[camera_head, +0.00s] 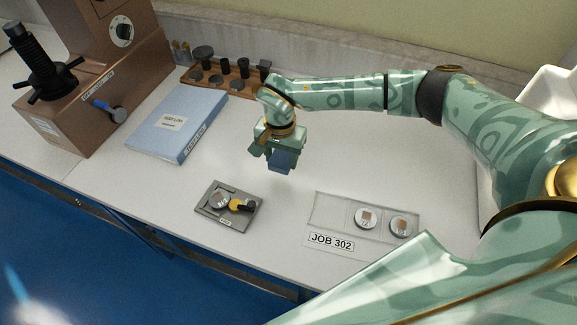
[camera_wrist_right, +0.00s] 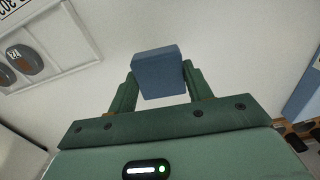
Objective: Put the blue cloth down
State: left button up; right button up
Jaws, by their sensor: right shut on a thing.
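The blue cloth (camera_wrist_right: 159,73) shows as a folded, block-like pad between the two green fingers of my right gripper (camera_wrist_right: 158,85) in the right wrist view. In the head view my right gripper (camera_head: 270,152) is shut on the cloth (camera_head: 283,160) and holds it above the white bench, right of the blue binder and behind the grey fixture. I cannot tell the exact gap between cloth and bench. My left gripper is not in view.
A grey fixture (camera_head: 229,206) holds a round sample and a yellow-and-black part. A clear tray (camera_head: 329,213) labelled JOB 302 holds two round samples. The blue binder (camera_head: 177,122), a brown tester (camera_head: 90,85) and a wooden rack (camera_head: 230,82) stand left and behind. Bench right of the gripper is clear.

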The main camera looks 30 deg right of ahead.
aim_at(289, 164)
jog(key=shift+d+f, duration=0.9)
jog(key=shift+f, duration=0.2)
jog(key=shift+w+d+f+b, duration=0.15)
jog(key=shift+f+b, duration=0.2)
jog(key=shift+f, duration=0.55)
jog(key=shift+s+d+f+b, duration=0.1)
jog(key=shift+f+b, duration=0.25)
jog(key=shift+f, duration=0.55)
jog(key=o, duration=0.9)
jog(key=shift+f, duration=0.1)
jog(key=shift+r, duration=0.55)
notch_tip(289, 164, up, 11)
jog(key=p, duration=0.3)
jog(key=shift+r, duration=0.1)
jog(key=shift+r, duration=0.1)
